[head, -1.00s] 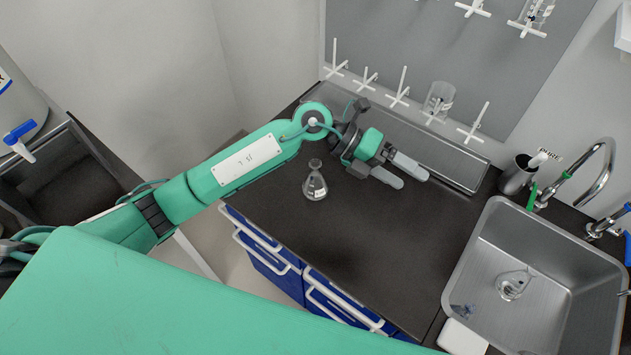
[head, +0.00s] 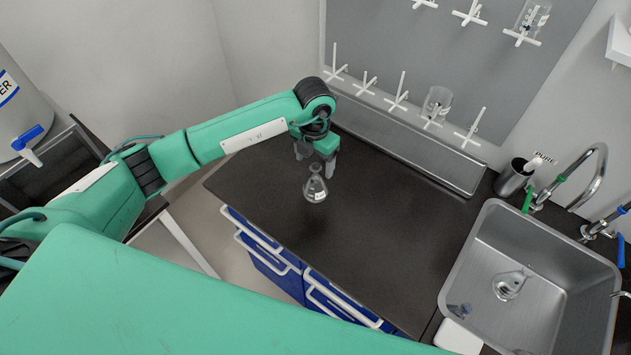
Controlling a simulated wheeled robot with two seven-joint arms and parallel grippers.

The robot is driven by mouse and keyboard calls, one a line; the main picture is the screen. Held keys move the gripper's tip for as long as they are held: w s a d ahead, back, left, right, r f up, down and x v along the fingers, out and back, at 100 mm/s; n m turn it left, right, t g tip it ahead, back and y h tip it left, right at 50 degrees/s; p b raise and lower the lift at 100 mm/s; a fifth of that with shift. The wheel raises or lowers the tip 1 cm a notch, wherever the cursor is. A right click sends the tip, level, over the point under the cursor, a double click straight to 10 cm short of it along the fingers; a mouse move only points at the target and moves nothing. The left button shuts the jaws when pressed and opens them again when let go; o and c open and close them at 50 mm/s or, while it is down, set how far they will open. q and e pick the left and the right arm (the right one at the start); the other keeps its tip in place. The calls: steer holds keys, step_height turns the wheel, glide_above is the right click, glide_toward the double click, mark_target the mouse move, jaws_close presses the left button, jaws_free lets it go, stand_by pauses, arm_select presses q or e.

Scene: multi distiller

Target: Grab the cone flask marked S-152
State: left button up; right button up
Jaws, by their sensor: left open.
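A clear cone flask (head: 315,187) with a small white label stands upright on the dark countertop. The label's marking is too small to read. My left gripper (head: 314,157) is open just behind the flask, with its fingers pointing down toward the counter. One finger shows to the left and one to the right of the flask's neck in the picture. I cannot tell whether they touch the flask. My right gripper is not in view.
A steel sink (head: 535,275) with another piece of clear glassware (head: 508,286) is at the right. A drying rack with pegs and a beaker (head: 437,101) is on the back wall. A metal cup (head: 513,177) stands by the tap. The counter's middle is clear.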

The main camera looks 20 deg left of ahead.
mark_target(316, 178)
arm_select(q)
steer(key=shift+f, duration=0.75)
steer(key=shift+s+d+f+p, duration=0.15)
steer(key=shift+s+f+p, duration=0.05)
steer(key=shift+f+p, duration=0.45)
step_height(316, 178, down, 3)
steer(key=shift+s+d+p, duration=0.1)
steer(key=shift+s+p, duration=0.05)
steer(key=shift+p, duration=0.8)
steer(key=shift+f, duration=0.5)
steer(key=c, duration=1.1)
